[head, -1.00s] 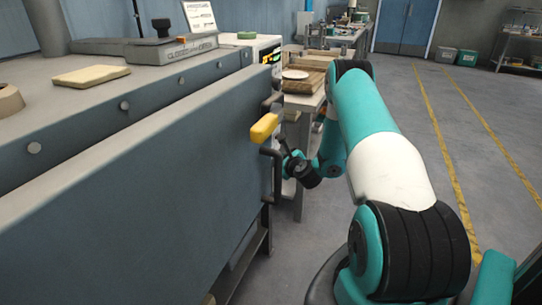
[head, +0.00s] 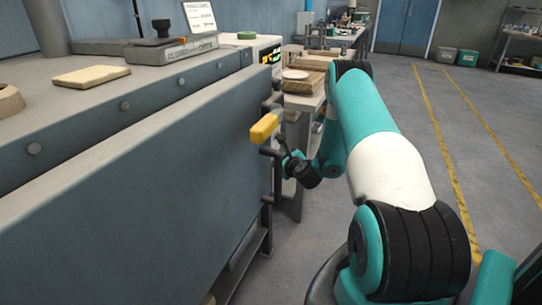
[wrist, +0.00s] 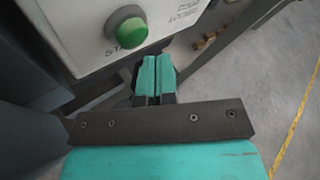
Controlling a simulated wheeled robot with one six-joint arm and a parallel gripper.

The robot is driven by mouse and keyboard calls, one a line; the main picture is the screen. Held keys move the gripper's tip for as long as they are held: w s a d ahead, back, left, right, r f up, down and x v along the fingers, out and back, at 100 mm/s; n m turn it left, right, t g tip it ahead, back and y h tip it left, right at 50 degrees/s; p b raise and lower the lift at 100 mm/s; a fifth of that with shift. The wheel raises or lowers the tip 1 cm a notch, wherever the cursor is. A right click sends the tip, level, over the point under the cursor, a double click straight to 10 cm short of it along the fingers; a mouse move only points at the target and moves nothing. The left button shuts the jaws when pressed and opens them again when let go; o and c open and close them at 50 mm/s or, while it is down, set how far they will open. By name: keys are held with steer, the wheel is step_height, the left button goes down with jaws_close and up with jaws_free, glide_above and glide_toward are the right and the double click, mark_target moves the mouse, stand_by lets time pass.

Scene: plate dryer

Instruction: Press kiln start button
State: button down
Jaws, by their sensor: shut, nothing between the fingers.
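The green start button (wrist: 131,33) shows in the wrist view at the upper middle, round with a grey collar. It sits on a white panel (wrist: 75,18) with partly readable lettering. My gripper (wrist: 155,62) is shut and empty, its two teal fingertips side by side just below the button in the picture; I see a gap and no clear contact. In the head view the kiln (head: 130,165) is a large blue-grey box with a yellow-gripped handle (head: 264,128). My wrist is beside its right end, and the button is hidden there.
A white control box (head: 262,48) stands beyond the kiln. A workbench with boards (head: 303,87) is behind my arm. A pale slab (head: 92,76) lies on the kiln top. The floor (head: 480,140) to the right is clear.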

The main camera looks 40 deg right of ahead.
steer(key=shift+w+a, duration=0.1)
steer(key=shift+w, duration=0.05)
steer(key=shift+w+a+p, duration=0.1)
steer(key=shift+w+p, duration=0.15)
steer(key=shift+p, duration=0.15)
steer(key=shift+w+a+p, duration=0.2)
steer(key=shift+w+p, duration=0.25)
stand_by(0.5)
steer(key=shift+s+d, duration=0.1)
steer(key=shift+s+d+b, duration=0.25)
steer(key=shift+s+b, duration=0.4)
steer(key=shift+s, duration=0.1)
steer(key=shift+s+d+b, duration=0.3)
steer(key=shift+s+b, duration=0.25)
steer(key=shift+s, duration=0.2)
steer(key=shift+s+d+b, duration=0.35)
steer(key=shift+s+b, duration=0.15)
steer(key=shift+s, duration=0.3)
steer(key=shift+s+d+b, duration=0.3)
steer(key=shift+s+b, duration=0.25)
steer(key=shift+s, duration=0.2)
